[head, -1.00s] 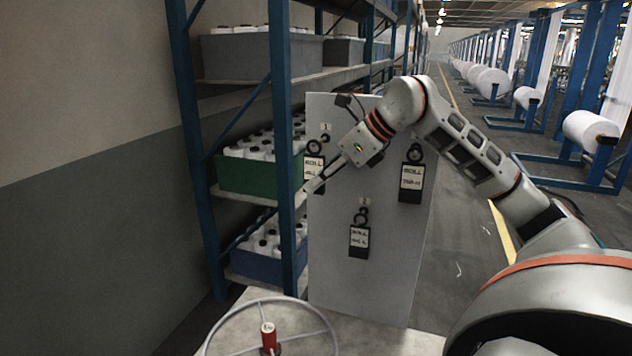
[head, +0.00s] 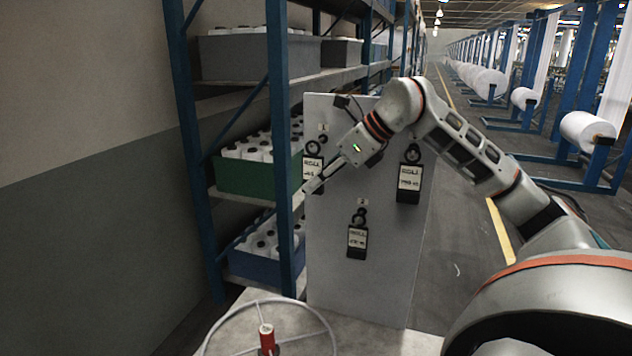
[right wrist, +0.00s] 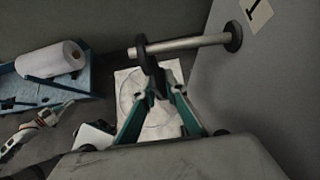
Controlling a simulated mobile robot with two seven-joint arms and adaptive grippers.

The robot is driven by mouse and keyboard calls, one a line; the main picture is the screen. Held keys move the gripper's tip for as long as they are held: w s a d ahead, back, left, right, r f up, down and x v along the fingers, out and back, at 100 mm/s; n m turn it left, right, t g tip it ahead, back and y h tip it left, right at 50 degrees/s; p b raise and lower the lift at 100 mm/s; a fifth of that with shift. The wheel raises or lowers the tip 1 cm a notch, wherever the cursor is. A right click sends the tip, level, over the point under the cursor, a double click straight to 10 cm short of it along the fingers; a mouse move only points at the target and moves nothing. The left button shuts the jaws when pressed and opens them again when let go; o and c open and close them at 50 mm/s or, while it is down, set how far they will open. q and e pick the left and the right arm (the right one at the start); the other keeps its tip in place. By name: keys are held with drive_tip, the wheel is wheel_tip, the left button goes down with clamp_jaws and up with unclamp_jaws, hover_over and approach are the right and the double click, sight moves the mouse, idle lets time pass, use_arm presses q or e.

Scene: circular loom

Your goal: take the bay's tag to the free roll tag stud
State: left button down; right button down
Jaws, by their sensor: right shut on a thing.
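My right gripper (head: 312,186) is shut on a black tag with a white label (head: 313,167), at the left side of the grey board (head: 385,262). The tag's black ring (head: 313,148) is by the upper left stud, under the "1" label (head: 323,127). In the right wrist view the fingers (right wrist: 160,82) meet at a dark piece below the stud's rod (right wrist: 190,43). A black ring (right wrist: 140,47) is at the rod's outer end; I cannot tell if it is around the rod. Other tags hang at the upper right (head: 409,182) and at stud 2 (head: 357,241).
A blue-framed shelf (head: 282,150) with bins of white spools stands close to the left of the board. A round wire frame with a red spool (head: 267,338) is in front. An aisle with fabric rolls (head: 588,130) runs at the right.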

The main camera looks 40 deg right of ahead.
drive_tip(key=shift+f, duration=0.15)
drive_tip(key=c, duration=2)
unclamp_jaws()
drive_tip(key=shift+s, duration=0.1)
drive_tip(key=s+r+b, duration=0.3)
drive_tip(key=s+r, duration=0.2)
drive_tip(key=shift+d, duration=0.2)
